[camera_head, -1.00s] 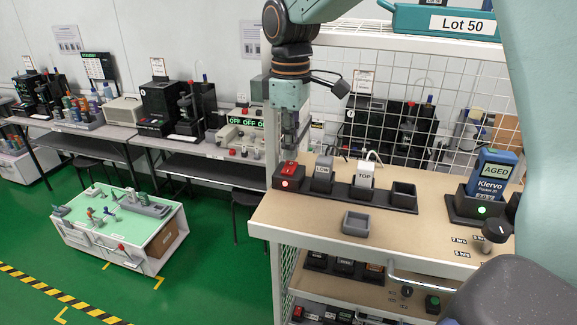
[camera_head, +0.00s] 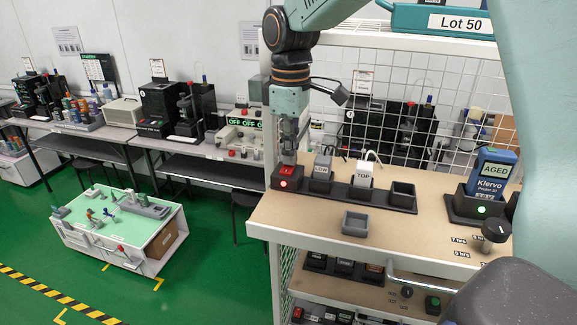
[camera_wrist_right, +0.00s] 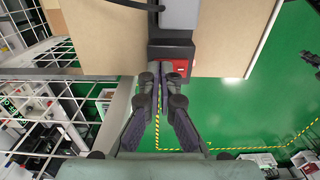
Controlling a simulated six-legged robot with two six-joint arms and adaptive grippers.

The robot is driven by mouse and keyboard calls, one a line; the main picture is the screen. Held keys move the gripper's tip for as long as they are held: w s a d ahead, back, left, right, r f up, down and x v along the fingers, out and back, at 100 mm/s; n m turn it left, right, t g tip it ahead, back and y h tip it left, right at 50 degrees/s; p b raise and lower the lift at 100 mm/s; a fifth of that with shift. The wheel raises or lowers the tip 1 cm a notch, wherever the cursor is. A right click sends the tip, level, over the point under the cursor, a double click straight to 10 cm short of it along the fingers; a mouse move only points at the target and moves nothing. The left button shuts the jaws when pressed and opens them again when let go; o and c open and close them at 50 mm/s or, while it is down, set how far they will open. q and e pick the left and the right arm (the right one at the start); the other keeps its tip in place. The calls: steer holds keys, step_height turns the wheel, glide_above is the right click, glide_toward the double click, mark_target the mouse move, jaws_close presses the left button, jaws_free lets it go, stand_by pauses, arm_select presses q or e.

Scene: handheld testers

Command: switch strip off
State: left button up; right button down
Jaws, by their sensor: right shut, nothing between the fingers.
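The strip (camera_head: 341,193) is a dark charging strip near the left end of the workbench top. At its left end is a red rocker switch (camera_head: 287,170) with a lit red lamp (camera_head: 283,184) on the front. Cells marked LOW (camera_head: 321,172) and TOP (camera_head: 364,174) stand in the strip, and its right slot is empty. My right gripper (camera_head: 289,158) points down, shut and empty, with its fingertips at the switch. In the right wrist view the fingertips (camera_wrist_right: 163,74) overlap the edge of the red switch (camera_wrist_right: 181,66); contact is unclear. My left gripper is not in view.
A small grey tray (camera_head: 355,224) lies in front of the strip. A blue AGED tester (camera_head: 490,172) stands in a dock with a green lamp to the right, near a black knob (camera_head: 495,230). A white wire grid (camera_head: 440,100) rises behind the bench.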

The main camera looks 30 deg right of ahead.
steer(key=shift+a+f, duration=0.1)
steer(key=shift+r+p, duration=0.85)
steer(key=shift+r, duration=2.7)
steer(key=shift+f, duration=0.1)
